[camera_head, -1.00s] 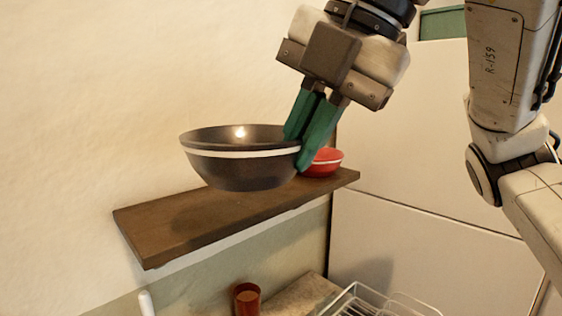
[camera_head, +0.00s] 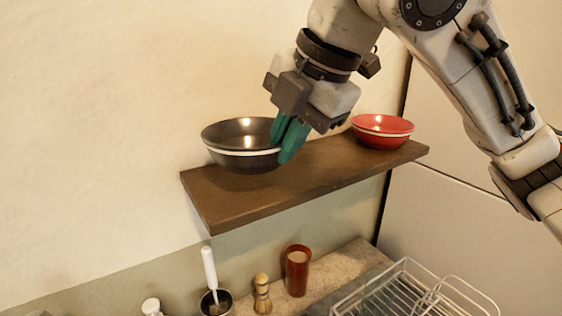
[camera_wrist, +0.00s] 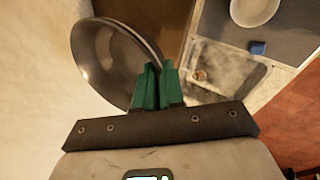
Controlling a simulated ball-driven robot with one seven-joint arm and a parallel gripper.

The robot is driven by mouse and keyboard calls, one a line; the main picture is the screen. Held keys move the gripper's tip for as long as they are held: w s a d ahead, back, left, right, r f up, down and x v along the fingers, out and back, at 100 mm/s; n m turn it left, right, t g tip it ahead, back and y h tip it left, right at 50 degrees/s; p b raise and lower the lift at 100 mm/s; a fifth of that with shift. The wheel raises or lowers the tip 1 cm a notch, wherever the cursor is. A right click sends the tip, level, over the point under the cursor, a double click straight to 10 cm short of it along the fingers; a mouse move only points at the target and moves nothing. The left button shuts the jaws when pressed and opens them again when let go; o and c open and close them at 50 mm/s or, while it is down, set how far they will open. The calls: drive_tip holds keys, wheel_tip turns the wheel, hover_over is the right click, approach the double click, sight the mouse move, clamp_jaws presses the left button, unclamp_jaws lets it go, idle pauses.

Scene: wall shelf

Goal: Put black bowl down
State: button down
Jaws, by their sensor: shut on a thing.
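The black bowl (camera_head: 243,158) has a white band below its rim and is upright at the left part of the wooden wall shelf (camera_head: 318,176). Its base is at or very near the shelf top; I cannot tell if it touches. My gripper (camera_head: 285,146), with green fingers, is shut on the right side of the bowl's rim. In the wrist view the bowl (camera_wrist: 112,62) lies at the left of the fingers (camera_wrist: 157,85), its rim between them.
A red bowl (camera_head: 383,131) stands at the right end of the shelf. Below are a counter with a red-brown cup (camera_head: 298,270), a wooden brush (camera_head: 262,294), a pot with a white-handled tool (camera_head: 210,268) and a wire rack (camera_head: 415,290). The shelf between the bowls is clear.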

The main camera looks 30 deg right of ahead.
drive_tip(key=shift+w+f, duration=0.45)
drive_tip(key=shift+w+f+p, duration=0.2)
drive_tip(key=shift+f+p, duration=0.35)
drive_tip(key=shift+f, duration=1.25)
drive_tip(key=shift+f, duration=0.15)
drive_tip(key=c, duration=1.2)
unclamp_jaws()
drive_tip(key=shift+c, duration=0.2)
drive_tip(key=v, duration=1.2)
drive_tip(key=shift+b, duration=0.45)
